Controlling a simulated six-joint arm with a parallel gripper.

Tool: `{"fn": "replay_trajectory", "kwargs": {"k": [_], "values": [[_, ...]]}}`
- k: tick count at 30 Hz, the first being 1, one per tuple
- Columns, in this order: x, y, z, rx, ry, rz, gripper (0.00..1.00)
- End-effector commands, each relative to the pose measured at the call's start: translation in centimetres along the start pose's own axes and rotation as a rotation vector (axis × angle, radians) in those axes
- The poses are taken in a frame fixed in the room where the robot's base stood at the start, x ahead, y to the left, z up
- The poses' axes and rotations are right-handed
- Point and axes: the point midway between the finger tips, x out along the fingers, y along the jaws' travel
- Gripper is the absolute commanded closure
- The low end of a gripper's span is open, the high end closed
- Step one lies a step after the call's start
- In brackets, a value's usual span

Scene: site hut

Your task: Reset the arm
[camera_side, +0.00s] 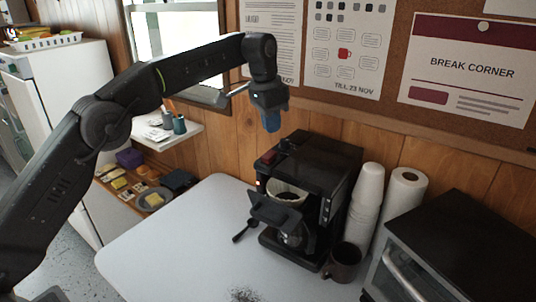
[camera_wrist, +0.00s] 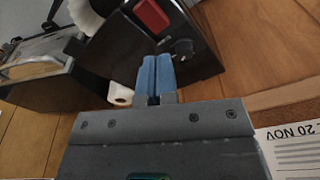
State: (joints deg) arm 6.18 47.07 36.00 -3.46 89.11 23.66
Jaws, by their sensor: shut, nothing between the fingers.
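My gripper (camera_side: 272,121) hangs in the air above the back left of the black coffee maker (camera_side: 318,165), pointing down. Its blue fingers are shut with nothing between them; they also show in the wrist view (camera_wrist: 156,72). The coffee maker stands on the white table (camera_side: 165,245), with its filter drawer open and a white filter (camera_side: 287,194) holding dark grounds in it. In the wrist view the coffee maker's top, with a red part (camera_wrist: 152,14), lies beyond the fingertips. My gripper appears apart from it.
Stacked white cups (camera_side: 366,200), a paper roll (camera_side: 402,195), a dark mug (camera_side: 342,262) and a toaster oven (camera_side: 445,255) stand right of the coffee maker. A black scoop (camera_side: 244,231) lies left of it. Dark grounds (camera_side: 243,295) are spilled at the table's front. The table's left is clear.

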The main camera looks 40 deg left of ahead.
Motion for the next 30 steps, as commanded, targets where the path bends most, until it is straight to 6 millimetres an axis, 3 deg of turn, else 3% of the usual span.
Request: {"fn": "replay_trajectory", "kwargs": {"k": [15, 19, 23, 30], "values": [[-1.2, 0.0, -0.1, -0.001, 0.002, -0.001, 1.00], [-2.6, 0.1, 0.7, -0.021, 0.014, -0.009, 1.00], [-5.6, 0.6, 2.9, -0.070, 0.044, -0.029, 1.00], [-10.3, 2.7, 10.2, -0.189, 0.118, -0.073, 1.00]]}}
